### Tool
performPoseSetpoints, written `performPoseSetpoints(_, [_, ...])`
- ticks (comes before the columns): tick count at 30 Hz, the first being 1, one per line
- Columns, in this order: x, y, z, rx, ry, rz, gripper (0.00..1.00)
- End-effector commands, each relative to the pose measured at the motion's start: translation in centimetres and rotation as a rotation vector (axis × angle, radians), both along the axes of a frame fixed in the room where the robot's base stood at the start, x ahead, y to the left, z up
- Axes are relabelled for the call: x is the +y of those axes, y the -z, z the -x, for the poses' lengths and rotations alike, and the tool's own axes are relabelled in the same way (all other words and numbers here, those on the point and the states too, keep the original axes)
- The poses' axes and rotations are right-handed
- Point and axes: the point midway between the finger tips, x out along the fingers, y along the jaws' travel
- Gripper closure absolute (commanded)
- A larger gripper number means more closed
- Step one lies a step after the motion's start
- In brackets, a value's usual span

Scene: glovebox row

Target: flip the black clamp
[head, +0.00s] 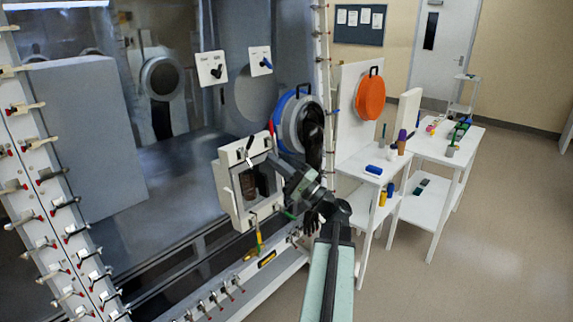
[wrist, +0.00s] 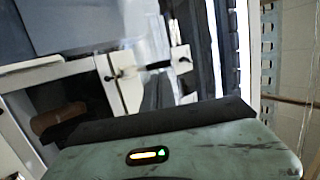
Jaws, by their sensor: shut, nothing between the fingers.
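A small white hatch frame (head: 228,196) with a dark opening stands out from the glovebox front, left of my gripper. A clamp with a dark handle (head: 249,146) sits on its upper edge; it looks like the black clamp, but its exact position is too small to tell. A green-handled clamp (head: 288,214) and a yellow one (head: 258,238) are on its lower side. My gripper (head: 282,168) is shut and empty, close to the frame's right side. In the wrist view its dark fingers (wrist: 158,92) point toward a small dark piece (wrist: 158,65) beside a white panel (wrist: 128,75); contact cannot be told.
A blue-rimmed round port (head: 294,118) with a black glove (head: 312,140) is just above and right of my gripper. Many clamps line the left frame post (head: 50,190). White tables (head: 430,205) with small items stand at right. The floor (head: 500,250) at right is free.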

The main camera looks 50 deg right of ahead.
Motion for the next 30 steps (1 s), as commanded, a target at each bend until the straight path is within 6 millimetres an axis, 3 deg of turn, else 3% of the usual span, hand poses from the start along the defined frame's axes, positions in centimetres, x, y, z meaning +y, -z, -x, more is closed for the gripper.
performPoseSetpoints(3, [0.3, -1.7, -2.2, 0.0, -0.002, 0.001, 1.0])
performPoseSetpoints(9, [0.7, -2.7, -4.5, 0.001, -0.001, 0.001, 1.0])
performPoseSetpoints(23, [0.8, -2.8, -5.1, 0.002, 0.0, 0.0, 1.0])
performPoseSetpoints(30, [2.1, -3.6, -6.3, 0.046, -0.023, -0.002, 1.0])
